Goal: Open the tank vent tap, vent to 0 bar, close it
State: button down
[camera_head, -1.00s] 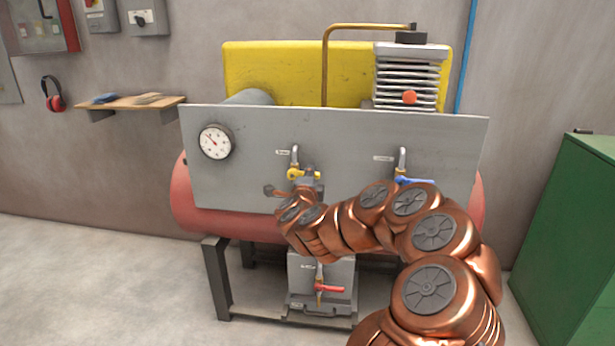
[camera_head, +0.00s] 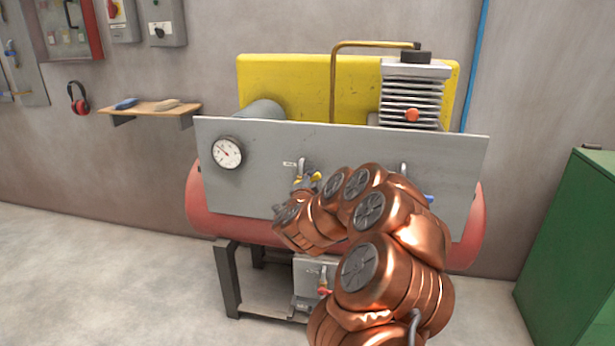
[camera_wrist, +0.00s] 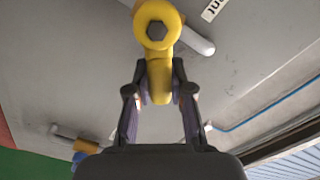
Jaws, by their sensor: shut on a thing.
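The yellow vent tap (camera_head: 316,177) sits on the grey panel of the red tank, under a short metal pipe. In the wrist view its yellow lever (camera_wrist: 158,80) runs down from the hub at a slant to the pipe behind it, near a label ending in "ent". My gripper (camera_wrist: 158,88) has its two fingers shut on this lever, one on each side. In the head view my arm hides much of the gripper and tap. The round pressure gauge (camera_head: 227,152) is on the panel's left; its needle points up-left, too small to read.
A blue tap (camera_head: 429,199) is mostly hidden behind my arm. A red tap (camera_head: 324,291) is on a box under the tank (camera_head: 207,205). A green cabinet (camera_head: 568,245) stands at the right. Floor at the left is clear.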

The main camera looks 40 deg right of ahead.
jog(key=shift+n, duration=0.3)
jog(key=c, duration=1)
grip_release()
jog(key=shift+r, duration=0.1)
jog(key=shift+a, duration=0.15)
jog(key=shift+s+a, duration=0.35)
jog(key=shift+a, duration=0.25)
jog(key=v, duration=0.6)
jog(key=shift+s, duration=0.25)
